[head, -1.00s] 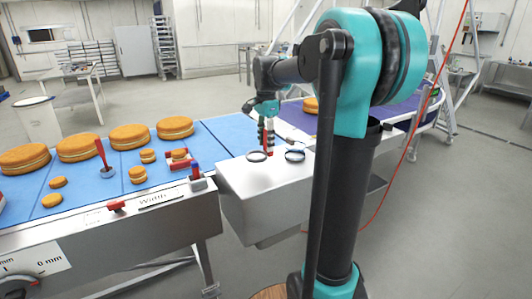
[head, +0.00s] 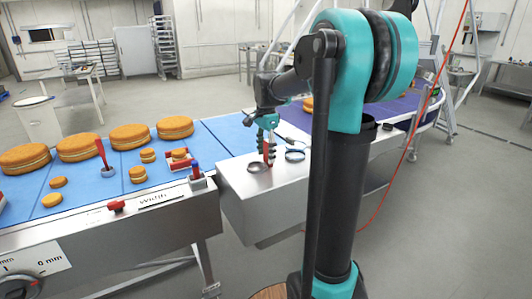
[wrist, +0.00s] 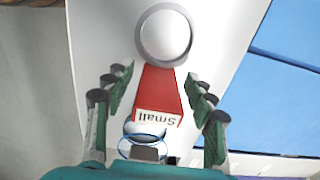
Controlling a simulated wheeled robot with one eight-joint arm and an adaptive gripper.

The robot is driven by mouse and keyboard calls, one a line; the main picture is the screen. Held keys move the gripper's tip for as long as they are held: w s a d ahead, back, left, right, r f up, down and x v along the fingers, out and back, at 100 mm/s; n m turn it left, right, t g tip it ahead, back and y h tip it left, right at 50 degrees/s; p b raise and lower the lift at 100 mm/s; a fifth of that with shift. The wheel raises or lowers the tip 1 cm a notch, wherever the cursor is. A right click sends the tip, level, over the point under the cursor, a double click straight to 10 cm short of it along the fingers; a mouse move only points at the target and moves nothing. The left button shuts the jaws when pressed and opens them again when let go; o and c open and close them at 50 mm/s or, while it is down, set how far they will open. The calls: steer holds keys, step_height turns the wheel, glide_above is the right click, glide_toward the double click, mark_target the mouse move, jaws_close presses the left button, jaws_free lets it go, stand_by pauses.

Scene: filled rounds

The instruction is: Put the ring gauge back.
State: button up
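The red-handled ring gauge (wrist: 162,88) is in the wrist view, with a grey ring at the top and an upside-down label reading "Small". In the head view its ring (head: 258,168) is at the left of the pale bench top (head: 240,186), its red handle rising toward my gripper (head: 267,140). My gripper also shows in the wrist view (wrist: 158,92), with its green-padded fingers spread either side of the handle and a visible gap on each side. I cannot tell whether the ring lies flat on the top.
A second, blue-rimmed ring (head: 295,155) is on the bench top to the right; a blue ring (wrist: 143,138) also shows in the wrist view. The blue conveyor (head: 110,170) carries round cakes on the left. A purple conveyor (head: 398,112) runs behind my arm.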

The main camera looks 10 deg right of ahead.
step_height(320, 180, up, 12)
steer(key=shift+r, duration=0.15)
stand_by(0.7)
